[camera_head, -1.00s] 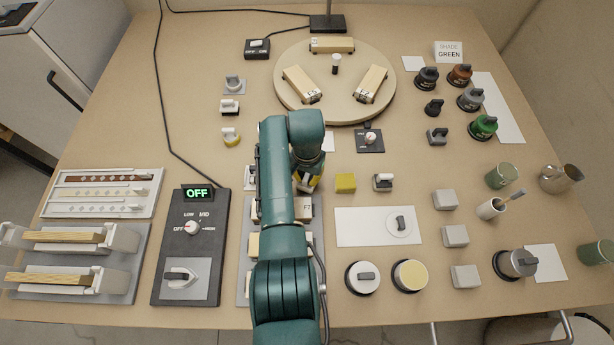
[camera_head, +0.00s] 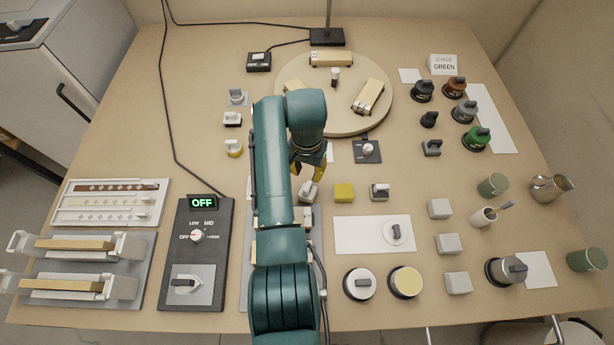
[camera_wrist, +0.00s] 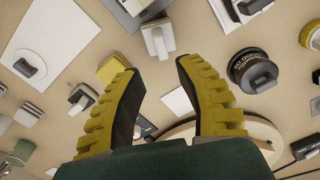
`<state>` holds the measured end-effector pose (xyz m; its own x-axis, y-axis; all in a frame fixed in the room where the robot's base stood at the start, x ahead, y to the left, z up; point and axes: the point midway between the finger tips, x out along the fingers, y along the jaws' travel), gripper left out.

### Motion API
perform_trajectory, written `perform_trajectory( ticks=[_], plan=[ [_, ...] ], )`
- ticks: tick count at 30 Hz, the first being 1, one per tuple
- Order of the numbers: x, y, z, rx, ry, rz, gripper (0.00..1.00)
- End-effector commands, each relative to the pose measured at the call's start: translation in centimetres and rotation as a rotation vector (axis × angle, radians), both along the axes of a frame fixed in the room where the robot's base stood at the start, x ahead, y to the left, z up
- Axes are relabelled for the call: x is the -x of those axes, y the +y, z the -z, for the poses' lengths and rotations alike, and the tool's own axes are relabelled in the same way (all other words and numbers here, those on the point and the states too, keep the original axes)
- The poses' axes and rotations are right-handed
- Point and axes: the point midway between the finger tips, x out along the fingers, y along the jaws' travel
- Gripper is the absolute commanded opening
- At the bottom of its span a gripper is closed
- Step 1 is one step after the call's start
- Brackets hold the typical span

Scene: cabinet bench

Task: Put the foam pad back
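A small pale block with a grey upright grip (camera_head: 308,191) stands on the bench just in front of my gripper (camera_head: 308,168). It also shows in the wrist view (camera_wrist: 157,38), beyond my fingertips and apart from them. A plain yellow block (camera_head: 344,193) sits to its right, and a block with a dark grip (camera_head: 380,192) is right of that. I cannot tell for certain which of these is the foam pad. My gripper is open above the bench, its yellow fingers wide apart with nothing between them.
The round turntable (camera_head: 345,123) with wooden blocks lies behind my gripper. A switch plate (camera_head: 367,151) is to its right. A dark round container (camera_wrist: 257,70) shows in the wrist view, hidden under my arm in the head view. A white sheet (camera_head: 350,235) lies front right.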

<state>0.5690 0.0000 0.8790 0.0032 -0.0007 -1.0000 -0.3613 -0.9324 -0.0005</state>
Motion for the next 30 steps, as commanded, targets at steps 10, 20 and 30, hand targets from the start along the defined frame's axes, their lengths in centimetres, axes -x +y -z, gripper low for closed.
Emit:
perform_trajectory(
  ticks=[10, 20, 30],
  plan=[
    [-0.7, -0.1, -2.2, -0.004, -0.047, -0.008, 0.35],
    [-6.3, -2.6, -15.4, 0.026, -0.832, -0.143, 0.35],
    [7.0, -6.0, -37.4, 0.285, -1.697, -0.230, 0.35]
  ],
)
